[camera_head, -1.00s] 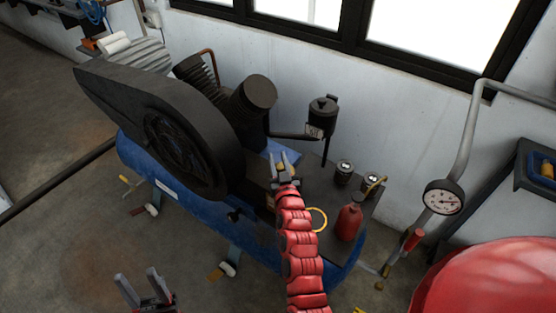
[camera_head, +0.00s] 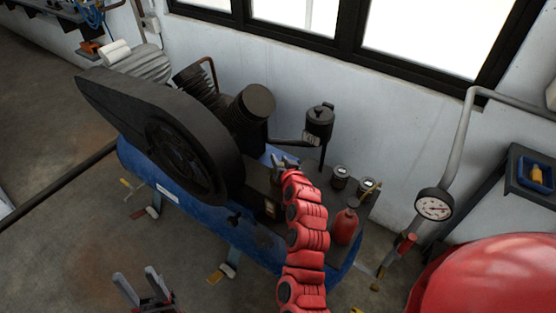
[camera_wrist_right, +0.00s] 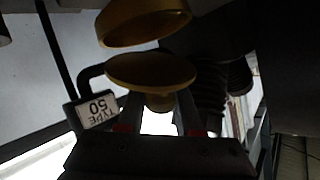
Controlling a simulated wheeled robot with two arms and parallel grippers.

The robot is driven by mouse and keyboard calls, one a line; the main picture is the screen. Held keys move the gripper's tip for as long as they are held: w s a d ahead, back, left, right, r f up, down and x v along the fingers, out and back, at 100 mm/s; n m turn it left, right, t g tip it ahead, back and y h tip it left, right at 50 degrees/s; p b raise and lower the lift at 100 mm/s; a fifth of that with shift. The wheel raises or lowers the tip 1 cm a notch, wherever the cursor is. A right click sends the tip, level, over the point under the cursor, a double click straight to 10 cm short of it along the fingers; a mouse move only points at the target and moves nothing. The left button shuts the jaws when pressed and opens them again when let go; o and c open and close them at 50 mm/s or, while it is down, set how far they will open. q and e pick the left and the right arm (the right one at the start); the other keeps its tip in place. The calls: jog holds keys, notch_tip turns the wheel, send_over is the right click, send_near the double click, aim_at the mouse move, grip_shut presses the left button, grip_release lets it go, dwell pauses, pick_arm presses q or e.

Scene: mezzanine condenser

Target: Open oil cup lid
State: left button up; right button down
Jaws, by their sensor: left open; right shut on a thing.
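My right gripper (camera_head: 286,161) is over the compressor (camera_head: 178,213), beside its dark cylinder. In the right wrist view, which is upside down, its fingers are shut on the small knob of a gold disc-shaped lid (camera_wrist_right: 150,69). A gold cup-like rim (camera_wrist_right: 144,24) lies beyond the lid, with a visible gap between them. In the head view the lid and cup are too small to tell, hidden at the gripper. My left gripper (camera_head: 137,273) is open and empty, low over the floor, away from the compressor.
A black canister (camera_head: 319,119) and a "TYPE 50" label (camera_wrist_right: 96,111) are near the right gripper. Two small tins (camera_head: 341,177) and a red bottle (camera_head: 346,226) stand right of the arm. A gauge (camera_head: 434,205) and red tank (camera_head: 490,280) are further right.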

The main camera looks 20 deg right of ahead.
jog(key=shift+w+d+r+m+g+y, duration=0.3)
jog(key=shift+d+m+g+y, duration=0.1)
jog(key=shift+d+m+g, duration=0.15)
jog(key=shift+w+d+m+g+y, duration=0.25)
jog(key=shift+m+g+y, duration=0.1)
jog(key=shift+g+y, duration=0.2)
jog(key=shift+w+d+f+m+g+y+b, duration=0.25)
jog(key=shift+w+d+m+g+y+b, duration=0.15)
jog(key=shift+m+g+y, duration=0.3)
jog(key=shift+w+d+f+m+g+y+b, duration=0.15)
jog(key=shift+d+f+m+g+y+b, duration=0.15)
jog(key=shift+m+g+y+b, duration=0.4)
jog(key=shift+w+d+f+m+g+y+b, duration=0.2)
jog(key=shift+w+d+m+g+y+b, duration=0.15)
jog(key=shift+g+y, duration=0.55)
